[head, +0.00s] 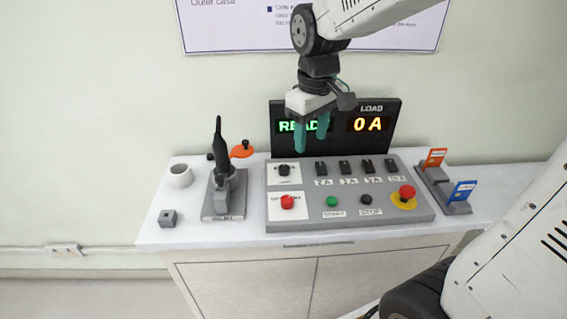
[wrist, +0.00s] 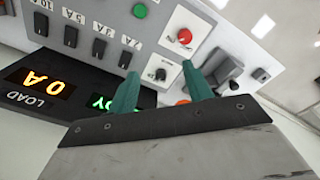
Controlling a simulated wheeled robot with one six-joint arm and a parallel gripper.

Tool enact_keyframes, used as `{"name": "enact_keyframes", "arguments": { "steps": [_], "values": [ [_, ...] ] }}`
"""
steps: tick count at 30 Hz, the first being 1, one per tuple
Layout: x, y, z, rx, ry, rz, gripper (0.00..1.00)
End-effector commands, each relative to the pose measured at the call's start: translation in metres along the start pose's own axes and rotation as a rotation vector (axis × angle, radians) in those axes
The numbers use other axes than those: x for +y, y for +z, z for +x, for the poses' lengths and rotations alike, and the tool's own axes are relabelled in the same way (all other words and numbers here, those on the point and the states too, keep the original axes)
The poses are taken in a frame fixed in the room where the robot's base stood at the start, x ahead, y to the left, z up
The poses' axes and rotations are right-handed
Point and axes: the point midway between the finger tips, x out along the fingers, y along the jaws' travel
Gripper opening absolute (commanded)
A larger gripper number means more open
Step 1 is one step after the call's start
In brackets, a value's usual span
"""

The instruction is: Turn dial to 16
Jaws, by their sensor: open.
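The black dial (head: 284,170) sits on a white plate at the upper left of the grey control panel (head: 350,221). The dial also shows in the wrist view (wrist: 161,74), between my fingers in the picture. Its marks are too small to read. My gripper (head: 311,145) points down with its two green fingers apart and empty. It is above the panel's back edge, in front of the display, up and right of the dial and not touching it. In the wrist view my fingertips (wrist: 160,71) frame the dial from a distance.
The display (head: 393,145) reads LOAD 0 A; my fingers partly cover its green word.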

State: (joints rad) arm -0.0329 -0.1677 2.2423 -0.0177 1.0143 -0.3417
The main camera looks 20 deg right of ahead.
Motion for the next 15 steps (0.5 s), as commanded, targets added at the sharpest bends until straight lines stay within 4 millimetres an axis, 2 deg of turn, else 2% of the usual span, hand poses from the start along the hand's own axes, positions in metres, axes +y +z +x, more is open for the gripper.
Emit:
{"name": "enact_keyframes", "arguments": {
  "steps": [1, 3, 6, 10, 15],
  "values": [
    [0.005, -0.021, 0.015, -0.015, -0.005, -0.040, 0.50],
    [0.010, -0.046, 0.032, -0.022, -0.006, -0.095, 0.50],
    [0.015, -0.073, 0.055, -0.031, -0.009, -0.160, 0.50],
    [0.019, -0.097, 0.077, -0.035, -0.011, -0.217, 0.50],
    [0.020, -0.107, 0.092, -0.038, -0.012, -0.245, 0.50]
  ]
}}
